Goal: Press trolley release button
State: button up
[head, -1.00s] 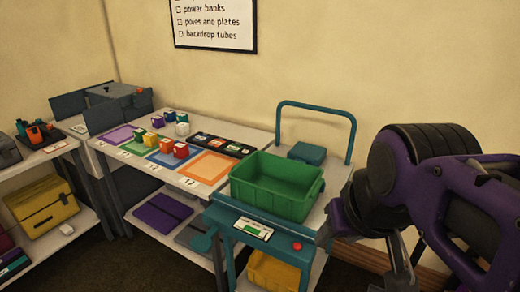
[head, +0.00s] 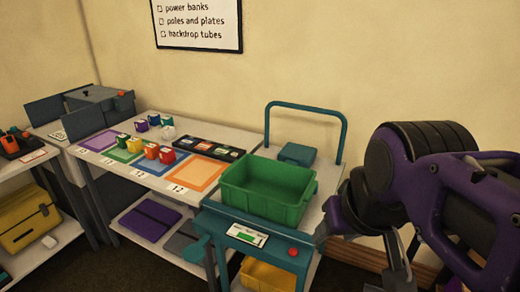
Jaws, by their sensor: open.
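The trolley (head: 215,211) is teal and grey and stands right of the table, with a raised teal push handle at its back. Its release button (head: 292,252) is a small red dome on the teal front panel, right of a white label with a green patch. A green crate (head: 238,200) sits on the trolley top. My purple and black arm fills the right side. Part of my gripper (head: 398,268) shows low in the picture, right of the button and apart from it. Its fingertips are not clearly seen.
A table (head: 140,181) with coloured squares, several small coloured blocks and a black tray (head: 210,146) stands left of the trolley. A yellow bin (head: 266,274) is on the trolley's lower shelf. A shelf with a yellow case (head: 28,218) is at far left. Dark floor shows in front.

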jog(key=shift+s, duration=0.1)
grip_shut()
dwell(1.5)
